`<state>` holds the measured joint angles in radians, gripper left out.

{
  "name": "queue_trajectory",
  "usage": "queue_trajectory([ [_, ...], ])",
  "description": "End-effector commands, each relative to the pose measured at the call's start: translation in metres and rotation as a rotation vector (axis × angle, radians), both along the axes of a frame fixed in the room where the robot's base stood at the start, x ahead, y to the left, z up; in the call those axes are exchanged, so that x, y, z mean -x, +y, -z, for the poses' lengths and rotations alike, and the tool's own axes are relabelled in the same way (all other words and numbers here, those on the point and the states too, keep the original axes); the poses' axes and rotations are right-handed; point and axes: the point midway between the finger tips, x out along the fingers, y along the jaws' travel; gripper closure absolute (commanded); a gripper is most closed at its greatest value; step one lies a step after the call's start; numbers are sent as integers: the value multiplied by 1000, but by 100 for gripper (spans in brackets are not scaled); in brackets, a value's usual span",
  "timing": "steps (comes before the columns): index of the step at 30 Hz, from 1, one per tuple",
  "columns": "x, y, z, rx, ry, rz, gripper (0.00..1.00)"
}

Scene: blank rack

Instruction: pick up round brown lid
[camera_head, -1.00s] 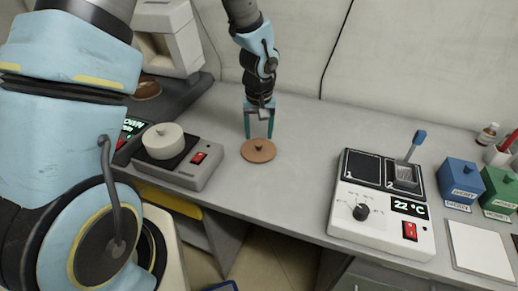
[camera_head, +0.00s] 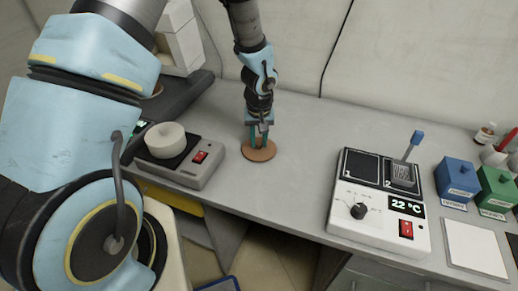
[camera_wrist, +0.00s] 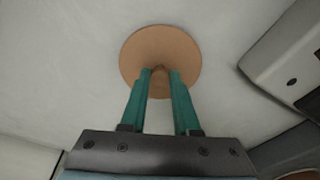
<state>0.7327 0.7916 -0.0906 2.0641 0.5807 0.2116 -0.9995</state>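The round brown lid (camera_head: 259,152) lies flat on the grey bench, right of the hot plate with the white pot. In the wrist view, the lid (camera_wrist: 132,58) is a tan disc at top centre. My gripper (camera_head: 259,143) points straight down over its middle. In the wrist view, the two green fingers (camera_wrist: 161,72) reach the lid's centre, one on each side of its small knob, with their tips close against it. The fingers hide part of the lid and most of the knob. The lid appears to rest on the bench.
The hot plate (camera_head: 190,174) bears a white round pot (camera_head: 166,141) close left of the lid. A white control unit (camera_head: 375,228) showing 22 °C stands to the right, with blue (camera_head: 458,182) and green (camera_head: 496,190) boxes beyond. Bench around the lid is clear.

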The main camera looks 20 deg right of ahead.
Motion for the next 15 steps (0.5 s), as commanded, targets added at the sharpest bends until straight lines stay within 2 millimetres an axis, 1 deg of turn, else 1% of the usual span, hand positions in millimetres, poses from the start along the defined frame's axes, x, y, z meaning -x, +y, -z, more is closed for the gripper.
queue_trajectory([
  [1, 0, 0, 0, 0, 0, 0, 79],
  [6, 0, 0, 0, 0, 0, 0, 98],
  [7, 0, 0, 0, 0, 0, 0, 100],
  [15, 0, 0, 0, 0, 0, 0, 100],
])
